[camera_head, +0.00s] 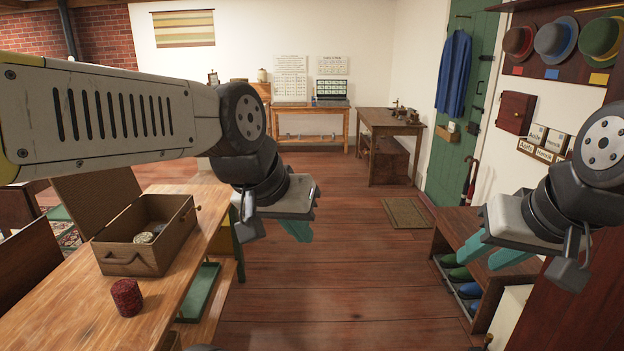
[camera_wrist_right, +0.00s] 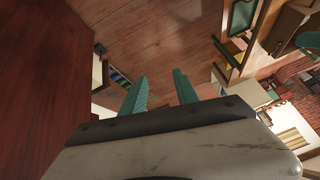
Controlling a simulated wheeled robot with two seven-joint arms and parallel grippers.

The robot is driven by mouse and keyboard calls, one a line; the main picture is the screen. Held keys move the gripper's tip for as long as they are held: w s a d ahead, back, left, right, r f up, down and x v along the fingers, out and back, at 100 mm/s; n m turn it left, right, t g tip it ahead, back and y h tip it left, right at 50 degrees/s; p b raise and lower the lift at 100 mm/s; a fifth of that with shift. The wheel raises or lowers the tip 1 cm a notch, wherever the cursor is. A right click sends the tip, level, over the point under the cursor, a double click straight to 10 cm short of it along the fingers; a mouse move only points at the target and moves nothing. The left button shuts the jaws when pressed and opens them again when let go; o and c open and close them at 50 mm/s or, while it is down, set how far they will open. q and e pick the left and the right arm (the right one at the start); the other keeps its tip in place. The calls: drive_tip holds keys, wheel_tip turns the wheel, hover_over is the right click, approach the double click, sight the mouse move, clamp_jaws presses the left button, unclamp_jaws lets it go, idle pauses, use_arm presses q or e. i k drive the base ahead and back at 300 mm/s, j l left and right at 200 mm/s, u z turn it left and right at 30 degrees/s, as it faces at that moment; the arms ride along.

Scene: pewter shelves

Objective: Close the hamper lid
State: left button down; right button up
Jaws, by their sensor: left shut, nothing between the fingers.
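The brown hamper (camera_head: 136,262) stands on the wooden table at the left in the head view. Its lid (camera_head: 98,200) is open, tilted up at the hamper's far left side. Small round items (camera_head: 144,238) lie inside. My left gripper (camera_head: 299,231) is shut and empty, in the air to the right of the hamper and apart from it. My right gripper (camera_head: 492,256) is far to the right, near the shoe bench; its two teal fingers stand apart with nothing between them, as the right wrist view (camera_wrist_right: 159,78) also shows.
A dark red round container (camera_head: 127,297) stands on the table (camera_head: 70,315) in front of the hamper. My left arm spans the space above and behind the hamper. A shoe bench (camera_head: 462,228) stands at the right. The wooden floor between is clear.

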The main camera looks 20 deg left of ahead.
sight(92, 200)
drive_tip(key=i+u, duration=0.2)
drive_tip(key=u, duration=0.2)
drive_tip(key=i+u, duration=0.25)
drive_tip(key=u, duration=0.2)
drive_tip(key=i+l+u, duration=0.15)
drive_tip(key=u, duration=0.25)
drive_tip(key=i+l+u, duration=0.2)
drive_tip(key=u, duration=0.2)
drive_tip(key=i+l+u, duration=0.2)
drive_tip(key=u, duration=0.25)
drive_tip(key=i+l+u, duration=0.3)
drive_tip(key=l+u, duration=0.15)
drive_tip(key=i+l+u, duration=0.2)
drive_tip(key=l, duration=0.2)
drive_tip(key=k, duration=0.1)
